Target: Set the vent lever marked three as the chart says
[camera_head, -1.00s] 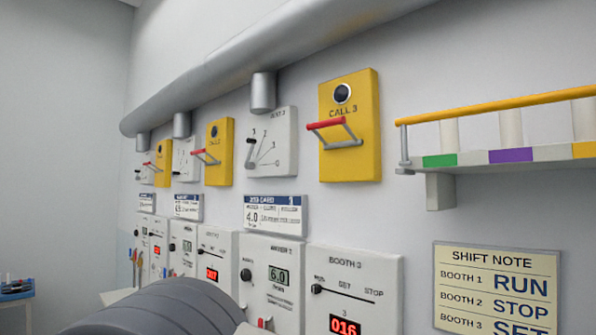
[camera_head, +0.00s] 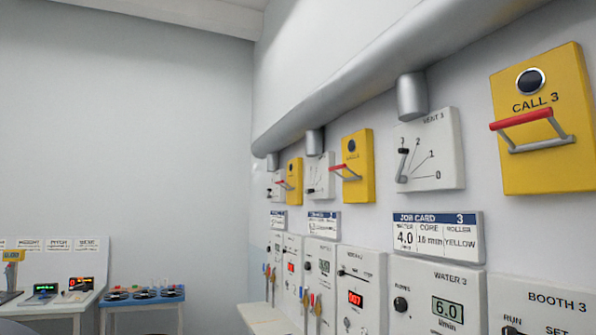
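The vent 3 panel (camera_head: 429,150) is a white plate on the right wall, below a grey duct stub, with a scale marked 3, 2, 1 and 0. Its dark-knobbed lever (camera_head: 403,164) stands up near the 3 mark. Job card 3 (camera_head: 438,236) hangs below it and reads water 4.0, core 16 mm, roller yellow. I see no vent chart that I can read. Neither of my grippers is in view.
The yellow call 3 box (camera_head: 540,118) with its red-gripped handle sticks out right of the vent panel. The water 3 panel (camera_head: 440,300) reads 6.0. More stations recede along the wall. A desk (camera_head: 50,305) and a blue trolley (camera_head: 141,298) stand far left.

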